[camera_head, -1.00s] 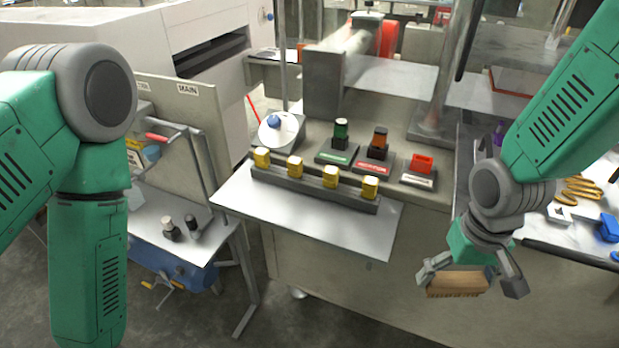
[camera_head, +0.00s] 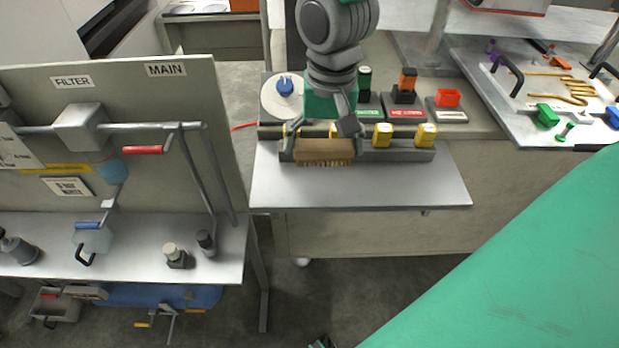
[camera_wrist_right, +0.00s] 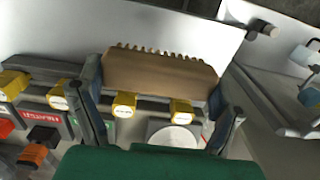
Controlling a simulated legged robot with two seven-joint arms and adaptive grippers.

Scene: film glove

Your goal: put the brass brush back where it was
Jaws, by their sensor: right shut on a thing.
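My right gripper (camera_head: 322,132) is shut on the brass brush, a brown block with short bristles (camera_head: 325,151), in the head view. The brush hangs level, bristles down, in front of the dark rail (camera_head: 405,155) with yellow blocks and above the grey shelf (camera_head: 360,188). I cannot tell whether it touches the rail. In the right wrist view the brush (camera_wrist_right: 160,78) lies between the two fingers (camera_wrist_right: 160,105), with bristles toward the bare shelf (camera_wrist_right: 150,27). The gripper and brush hide part of the rail. My left gripper is not in view.
Yellow blocks (camera_head: 426,134) stand on the rail. Behind are a white disc with a blue knob (camera_head: 284,92) and small stands, one with a red piece (camera_head: 447,97). A panel (camera_head: 120,90) with pipes stands left. A tool board (camera_head: 520,128) lies right. The shelf front is bare.

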